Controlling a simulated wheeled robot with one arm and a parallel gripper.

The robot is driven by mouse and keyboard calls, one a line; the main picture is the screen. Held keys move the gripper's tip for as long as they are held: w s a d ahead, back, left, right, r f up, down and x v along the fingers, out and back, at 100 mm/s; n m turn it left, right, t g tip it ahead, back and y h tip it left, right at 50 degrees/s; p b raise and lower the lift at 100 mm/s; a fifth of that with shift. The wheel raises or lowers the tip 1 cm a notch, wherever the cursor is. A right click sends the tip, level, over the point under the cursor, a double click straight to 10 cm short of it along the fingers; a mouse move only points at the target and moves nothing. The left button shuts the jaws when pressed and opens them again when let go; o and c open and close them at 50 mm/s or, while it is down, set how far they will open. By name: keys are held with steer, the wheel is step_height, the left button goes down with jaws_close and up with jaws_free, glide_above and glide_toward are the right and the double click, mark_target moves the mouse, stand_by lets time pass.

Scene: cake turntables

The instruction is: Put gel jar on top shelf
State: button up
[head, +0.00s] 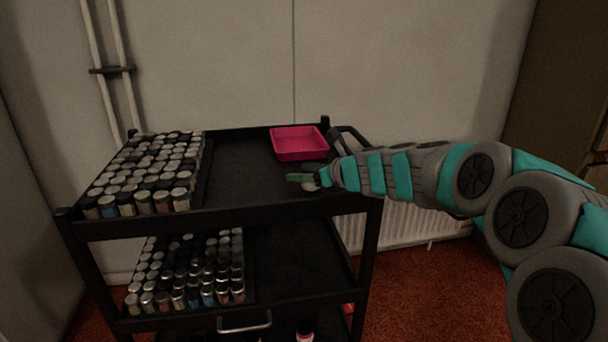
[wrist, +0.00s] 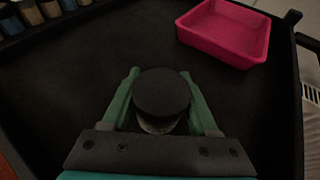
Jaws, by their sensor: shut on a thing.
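The gel jar (wrist: 161,93) has a round black lid and a paler body below it. In the wrist view it sits between the two green fingers of my gripper (wrist: 160,76), which is shut on it. In the head view my gripper (head: 303,180) is over the front right part of the cart's top shelf (head: 240,176), and the jar is mostly hidden by the fingers. I cannot tell whether the jar's base touches the shelf.
A pink tray (head: 300,155) stands at the back right of the top shelf. Several rows of lidded jars (head: 150,175) fill its left side. The middle of the top shelf is clear. More jars (head: 190,270) stand on the shelf below.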

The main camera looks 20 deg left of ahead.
steer(key=shift+f, duration=0.15)
steer(key=o, duration=1.4)
steer(key=shift+r, duration=0.25)
steer(key=v, duration=1.2)
steer(key=shift+p, duration=0.3)
